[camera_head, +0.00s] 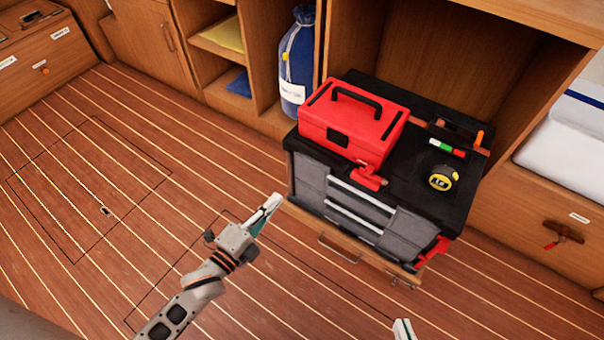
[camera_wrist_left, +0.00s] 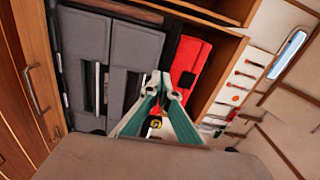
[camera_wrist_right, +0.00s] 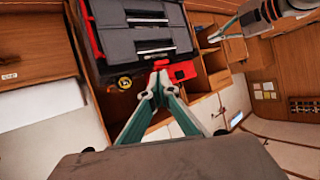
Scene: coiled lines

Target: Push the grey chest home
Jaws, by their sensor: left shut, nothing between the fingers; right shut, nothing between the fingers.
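The grey chest (camera_head: 312,182) has grey drawers with pale handle bars and a black top. It stands in an open wooden bay and its front juts out past the bay's side panels. It shows in the left wrist view (camera_wrist_left: 83,40) and the right wrist view (camera_wrist_right: 112,42). My left gripper (camera_head: 276,200) is shut and empty, in front of the chest's left end and apart from it as far as I can tell. My right gripper (camera_head: 402,325) is shut and empty at the bottom edge of the head view, in front of the chest's right part. Most of it is out of frame there.
A red toolbox (camera_head: 354,118), a yellow tape measure (camera_head: 443,178), a marker (camera_head: 446,148) and other tools lie on the chest. A blue bag (camera_head: 297,62) stands in the cubby left of the bay. White bedding (camera_head: 560,150) is at right. The planked floor (camera_head: 110,200) is clear.

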